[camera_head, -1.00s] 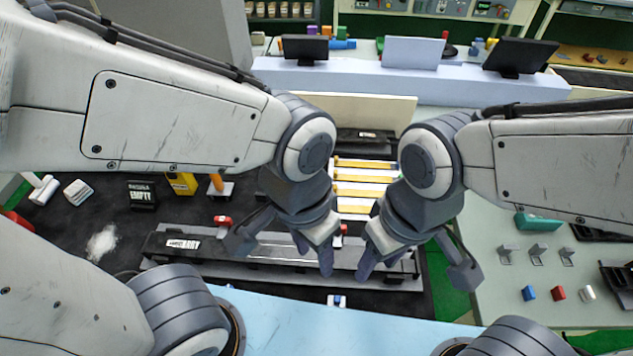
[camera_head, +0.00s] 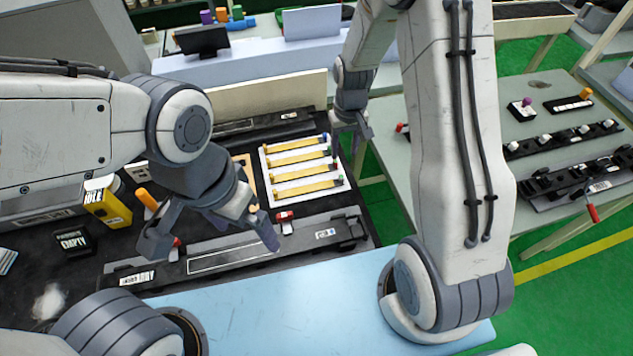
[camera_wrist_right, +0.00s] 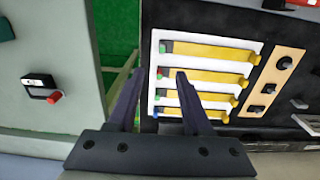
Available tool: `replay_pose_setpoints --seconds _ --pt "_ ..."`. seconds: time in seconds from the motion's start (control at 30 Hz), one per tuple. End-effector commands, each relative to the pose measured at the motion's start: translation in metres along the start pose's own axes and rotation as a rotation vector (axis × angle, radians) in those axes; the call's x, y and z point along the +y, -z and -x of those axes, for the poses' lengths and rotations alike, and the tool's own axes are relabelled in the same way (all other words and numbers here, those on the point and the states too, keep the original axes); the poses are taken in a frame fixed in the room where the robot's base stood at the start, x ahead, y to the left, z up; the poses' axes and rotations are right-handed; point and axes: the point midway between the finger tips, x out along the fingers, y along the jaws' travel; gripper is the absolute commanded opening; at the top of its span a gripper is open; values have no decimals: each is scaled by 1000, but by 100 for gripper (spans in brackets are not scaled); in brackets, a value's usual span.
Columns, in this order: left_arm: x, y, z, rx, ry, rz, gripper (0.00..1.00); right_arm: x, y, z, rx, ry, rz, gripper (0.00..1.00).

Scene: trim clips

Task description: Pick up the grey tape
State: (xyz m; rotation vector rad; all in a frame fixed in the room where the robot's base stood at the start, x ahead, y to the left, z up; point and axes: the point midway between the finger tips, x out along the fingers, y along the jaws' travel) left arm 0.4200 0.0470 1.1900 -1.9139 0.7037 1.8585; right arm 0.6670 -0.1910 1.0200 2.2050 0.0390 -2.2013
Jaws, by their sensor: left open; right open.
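I cannot surely pick out the grey tape in either view. My left gripper (camera_head: 212,238) is open and empty, above the long black fixture (camera_head: 336,236) on the dark table. My right gripper (camera_head: 352,142) shows at the far right edge of that table, past a white rack (camera_head: 267,180) of yellow strips. In the right wrist view its open fingers (camera_wrist_right: 157,98) are empty. One finger overlaps the rack (camera_wrist_right: 153,75) in the picture and the other is over the green floor. Whether either finger touches anything cannot be told.
The yellow bottle (camera_head: 107,201), an orange-topped tool (camera_head: 147,199) and a black EMPTY box (camera_head: 74,241) stand at the left. A small red piece (camera_head: 285,215) lies near the fixture. The right bench (camera_head: 530,88) holds black fixtures. A green floor gap (camera_head: 385,195) separates the tables.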

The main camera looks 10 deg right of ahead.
Motion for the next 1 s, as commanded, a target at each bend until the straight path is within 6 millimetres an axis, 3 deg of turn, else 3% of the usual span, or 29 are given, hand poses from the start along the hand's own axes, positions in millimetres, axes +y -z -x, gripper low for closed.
replay_pose_setpoints --seconds 0.23,0.47,0.8,1.0 --pt "1 0 11 0 0 -2 100 1 -2 -36 -6 0 -2 50" --pt "1 1 17 0 0 -3 100 0 -2 -49 -3 0 -2 50" --pt "3 2 38 0 0 -7 100 -2 -4 -89 -5 0 -2 50" --pt "3 2 39 0 0 -7 100 -2 -3 -97 -1 0 -2 50"
